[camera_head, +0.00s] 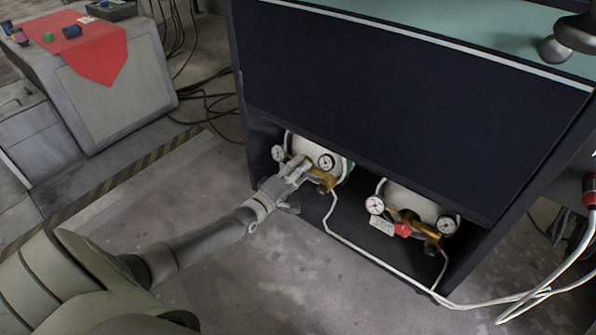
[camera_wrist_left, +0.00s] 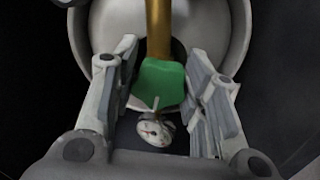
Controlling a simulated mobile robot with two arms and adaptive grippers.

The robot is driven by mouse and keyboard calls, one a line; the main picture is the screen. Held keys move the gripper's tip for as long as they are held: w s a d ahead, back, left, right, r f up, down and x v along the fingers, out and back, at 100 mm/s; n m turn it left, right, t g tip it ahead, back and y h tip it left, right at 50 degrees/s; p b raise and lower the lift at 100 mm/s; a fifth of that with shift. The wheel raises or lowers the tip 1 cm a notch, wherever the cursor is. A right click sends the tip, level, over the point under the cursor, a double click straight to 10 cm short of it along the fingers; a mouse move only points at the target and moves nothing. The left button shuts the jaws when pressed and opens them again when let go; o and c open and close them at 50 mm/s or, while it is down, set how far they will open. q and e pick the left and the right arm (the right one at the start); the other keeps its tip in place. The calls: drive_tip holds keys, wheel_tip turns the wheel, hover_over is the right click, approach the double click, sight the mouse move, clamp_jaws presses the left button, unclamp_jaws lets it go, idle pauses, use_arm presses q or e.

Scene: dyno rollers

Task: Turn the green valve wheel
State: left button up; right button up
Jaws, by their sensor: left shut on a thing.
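The green valve wheel (camera_wrist_left: 160,84) sits at the end of a brass stem in the left wrist view, in front of a pale round gas cylinder (camera_wrist_left: 95,25). My left gripper (camera_wrist_left: 163,72) has its fingers on both sides of the wheel and is shut on it. In the head view my left gripper (camera_head: 302,168) reaches into the low opening of the dark cabinet, at the left cylinder (camera_head: 338,160). It hides the wheel there.
Gauges (camera_head: 326,161) sit close around the left valve. A second cylinder with a red valve wheel (camera_head: 403,229) lies to the right. A white hose (camera_head: 345,238) runs along the opening. The dark cabinet front (camera_head: 380,100) overhangs it. The floor in front is clear.

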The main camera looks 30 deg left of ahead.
idle(0.3)
use_arm(q)
drive_tip(key=o, duration=1)
drive_tip(key=shift+o, duration=0.2)
drive_tip(key=shift+s, duration=0.15)
drive_tip(key=s+a, duration=0.1)
drive_tip(key=s, duration=1)
drive_tip(key=shift+s, duration=0.4)
